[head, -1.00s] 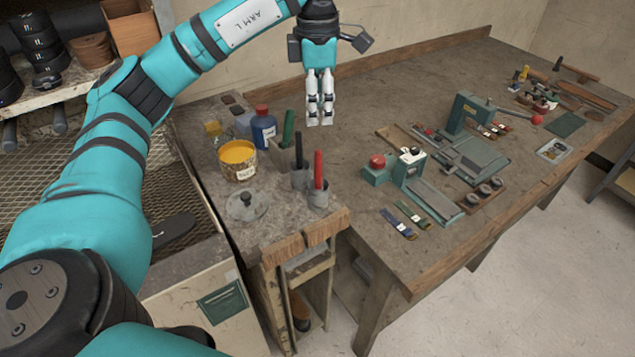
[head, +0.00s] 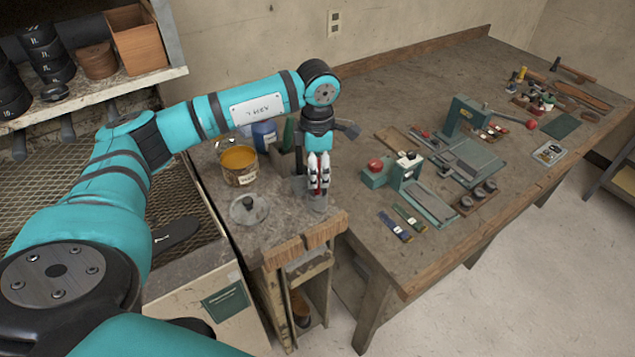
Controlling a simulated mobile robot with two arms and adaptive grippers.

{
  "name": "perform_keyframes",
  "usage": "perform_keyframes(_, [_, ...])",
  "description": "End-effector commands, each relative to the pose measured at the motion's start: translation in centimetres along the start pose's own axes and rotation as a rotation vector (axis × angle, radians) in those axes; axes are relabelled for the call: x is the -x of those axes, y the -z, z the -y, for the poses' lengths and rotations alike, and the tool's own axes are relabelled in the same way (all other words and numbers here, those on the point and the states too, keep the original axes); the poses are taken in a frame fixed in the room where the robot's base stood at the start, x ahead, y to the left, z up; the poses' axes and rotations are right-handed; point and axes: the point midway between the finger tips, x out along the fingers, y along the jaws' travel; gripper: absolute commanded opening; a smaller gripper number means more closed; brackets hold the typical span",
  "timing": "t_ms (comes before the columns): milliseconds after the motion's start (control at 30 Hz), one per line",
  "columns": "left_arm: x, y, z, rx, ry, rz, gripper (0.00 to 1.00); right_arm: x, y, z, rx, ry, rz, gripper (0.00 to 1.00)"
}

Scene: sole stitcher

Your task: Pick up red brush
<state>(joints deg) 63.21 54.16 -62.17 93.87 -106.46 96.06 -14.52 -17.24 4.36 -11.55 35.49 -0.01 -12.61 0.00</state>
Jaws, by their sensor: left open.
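The red brush (head: 319,186) stands handle up in a small grey metal cup (head: 318,204) on the side stand. Only slivers of its red handle show between my fingers. My left gripper (head: 319,191) points down over the cup, with its fingers open and on either side of the handle. I cannot tell whether they touch it. The brush's lower end is hidden in the cup. My right gripper is not in view.
A yellow glue can (head: 239,166), a lidded pot (head: 248,209) and a partly hidden blue bottle (head: 264,134) stand close by. A green handle (head: 289,134) shows behind my arm. To the right, the bench (head: 400,100) carries a press and tools.

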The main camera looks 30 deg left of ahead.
Motion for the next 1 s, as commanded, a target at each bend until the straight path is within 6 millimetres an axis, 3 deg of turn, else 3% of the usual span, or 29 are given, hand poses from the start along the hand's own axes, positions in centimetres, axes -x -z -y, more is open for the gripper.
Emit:
perform_keyframes(33, [-0.4, 0.0, 0.1, -0.001, 0.004, -0.003, 0.45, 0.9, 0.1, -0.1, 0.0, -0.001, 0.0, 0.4])
perform_keyframes(200, [-2.1, 0.0, 0.0, 0.0, 0.002, 0.0, 0.45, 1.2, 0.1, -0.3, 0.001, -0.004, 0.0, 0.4])
perform_keyframes(433, [-2.3, -0.1, 0.0, -0.001, 0.0, 0.001, 0.45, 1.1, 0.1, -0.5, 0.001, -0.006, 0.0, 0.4])
perform_keyframes(767, [-2.2, -0.1, 0.0, 0.0, 0.0, 0.001, 0.02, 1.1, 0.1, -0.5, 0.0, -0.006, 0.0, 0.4])
perform_keyframes(1000, [-2.2, -0.1, 0.0, 0.0, 0.0, 0.001, 0.0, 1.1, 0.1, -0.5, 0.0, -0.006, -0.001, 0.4])
